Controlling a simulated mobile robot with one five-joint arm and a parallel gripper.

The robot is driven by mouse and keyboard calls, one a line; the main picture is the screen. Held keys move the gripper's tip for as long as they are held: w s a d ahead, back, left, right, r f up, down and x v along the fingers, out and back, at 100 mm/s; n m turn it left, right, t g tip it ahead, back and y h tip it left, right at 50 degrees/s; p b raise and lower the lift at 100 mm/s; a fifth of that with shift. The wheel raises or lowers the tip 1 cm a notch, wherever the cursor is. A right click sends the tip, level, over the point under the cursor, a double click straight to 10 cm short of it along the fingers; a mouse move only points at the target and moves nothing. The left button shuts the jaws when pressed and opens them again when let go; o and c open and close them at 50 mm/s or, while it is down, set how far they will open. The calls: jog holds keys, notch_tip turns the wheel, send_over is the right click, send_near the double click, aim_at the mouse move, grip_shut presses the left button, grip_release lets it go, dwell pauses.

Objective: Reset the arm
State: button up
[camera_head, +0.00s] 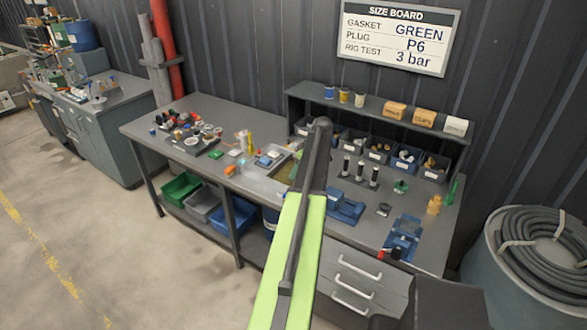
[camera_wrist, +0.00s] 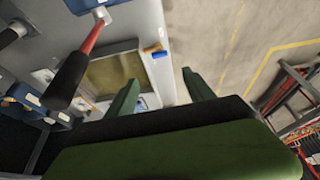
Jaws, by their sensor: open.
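My gripper (camera_wrist: 161,88) shows in the wrist view as two green fingers spread apart, with nothing between them. The fingers are over the bench's edge, with floor behind the right finger. In the head view my lime-green and dark arm rises from the bottom middle across the workbench (camera_head: 262,225). The arm hides part of the bench top and its middle, and I cannot make out the gripper there.
A tray with a yellowish bottom (camera_wrist: 118,78) and a red-and-black tool (camera_wrist: 72,68) lie near the fingers. Black-topped cylinders (camera_head: 360,172), a blue fixture (camera_head: 346,208) and bins (camera_head: 404,160) crowd the bench. A hose drum (camera_head: 520,262) stands right. Floor (camera_head: 100,215) is open at left.

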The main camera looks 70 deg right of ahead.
jog(key=shift+v, duration=0.85)
